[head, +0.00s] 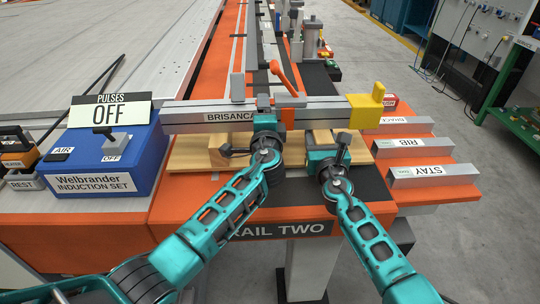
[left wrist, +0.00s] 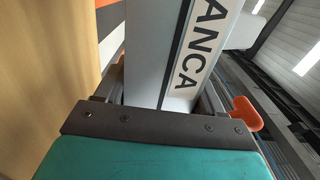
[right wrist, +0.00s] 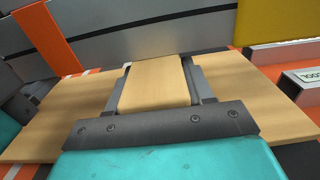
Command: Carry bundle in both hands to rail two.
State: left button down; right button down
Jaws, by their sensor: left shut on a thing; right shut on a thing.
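A pale wooden board (head: 187,153) lies across rail two (head: 170,205), its front labelled RAIL TWO. A wooden block (head: 221,150) stands on its left part. The grey bar (head: 205,116) marked BRISANCA runs behind and above the board. My left gripper (head: 266,119) is shut on this bar; the left wrist view shows the bar (left wrist: 160,50) between the jaws. My right gripper (head: 322,146) is shut on a second wooden block (right wrist: 155,82) that sits on the board (right wrist: 240,85). I cannot tell whether the board touches the rail. No separate bundle can be made out.
An orange clamp lever (head: 284,77) rises behind the bar, and a yellow block (head: 366,111) caps its right end. A blue induction set (head: 103,160) stands at left. Labelled orange steps (head: 433,197) with grey bars flank the right. Open floor (head: 490,250) lies beyond.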

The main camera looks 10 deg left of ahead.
pick_arm(q)
jog(key=shift+d+f+b, duration=0.1)
jog(key=shift+f+b, duration=0.45)
jog(key=shift+b, duration=0.2)
pick_arm(e)
jog(key=shift+f, duration=0.7)
pick_arm(q)
jog(key=shift+c, duration=2.4)
grip_release()
pick_arm(e)
jog(key=c, duration=0.8)
grip_release()
pick_arm(q)
jog(key=o, duration=0.4)
jog(key=shift+f, duration=0.1)
jog(key=shift+c, duration=0.2)
pick_arm(e)
jog(key=o, duration=0.4)
jog(key=shift+c, duration=0.2)
pick_arm(q)
jog(key=shift+s, duration=0.2)
pick_arm(e)
jog(key=shift+s, duration=0.1)
jog(key=shift+s, duration=0.55)
pick_arm(q)
jog(key=v, duration=1.1)
jog(key=shift+s, duration=0.4)
pick_arm(e)
jog(key=v, duration=1.1)
jog(key=shift+d, duration=0.1)
